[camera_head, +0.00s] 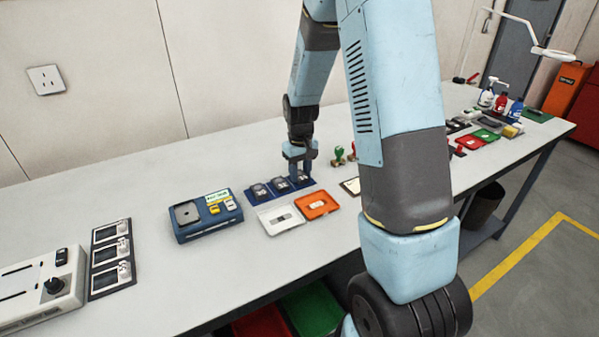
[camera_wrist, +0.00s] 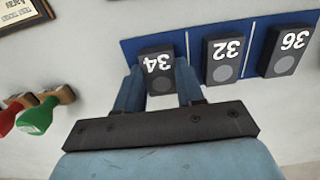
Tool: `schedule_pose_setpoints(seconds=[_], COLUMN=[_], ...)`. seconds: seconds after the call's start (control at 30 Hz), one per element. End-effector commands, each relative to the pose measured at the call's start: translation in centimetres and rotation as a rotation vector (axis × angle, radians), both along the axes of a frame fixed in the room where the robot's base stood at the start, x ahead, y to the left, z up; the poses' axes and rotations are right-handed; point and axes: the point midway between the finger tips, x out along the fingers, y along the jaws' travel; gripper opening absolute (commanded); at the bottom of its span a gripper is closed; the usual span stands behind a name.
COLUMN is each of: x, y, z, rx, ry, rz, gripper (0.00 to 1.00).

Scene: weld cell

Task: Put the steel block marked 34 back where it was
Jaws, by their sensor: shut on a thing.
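The dark steel block marked 34 (camera_wrist: 157,65) is between my gripper's (camera_wrist: 160,75) two fingers in the wrist view, and they are shut on it. It is at the end section of a blue mat (camera_wrist: 130,48); I cannot tell whether it touches the mat or is slightly above it. The block marked 32 (camera_wrist: 222,58) and the block marked 36 (camera_wrist: 286,50) sit beside it in a row on the mat. In the head view my gripper (camera_head: 300,170) points down over the right end of the mat and hides most of block 34.
In the head view, a white tray (camera_head: 270,225) and an orange tray (camera_head: 317,213) lie in front of the mat. A blue device (camera_head: 206,215) stands to the left. Green and red handled stamps (camera_wrist: 38,116) stand close by, as does a framed card (camera_wrist: 22,10).

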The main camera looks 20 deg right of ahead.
Motion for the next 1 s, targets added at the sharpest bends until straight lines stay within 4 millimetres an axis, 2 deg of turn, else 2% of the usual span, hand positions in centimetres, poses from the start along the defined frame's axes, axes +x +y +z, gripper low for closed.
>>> schedule_pose_setpoints(seconds=[0.2, 0.23, 0.47, 0.77, 0.87, 1.0], x=[0.0, 0.0, 0.0, 0.0, 0.1, 0.1], y=[0.0, 0.0, 0.0, -0.1, -0.1, -0.1], z=[-0.2, -0.2, -0.2, 0.1, 0.9, 3.0], rx=[0.000, 0.000, 0.000, 0.000, 0.000, 0.000], ry=[0.000, 0.000, 0.000, -0.001, -0.004, -0.005], rz=[0.000, 0.000, 0.000, -0.001, -0.001, -0.001], gripper=[0.00, 0.41, 0.63, 0.63, 0.63, 0.63])
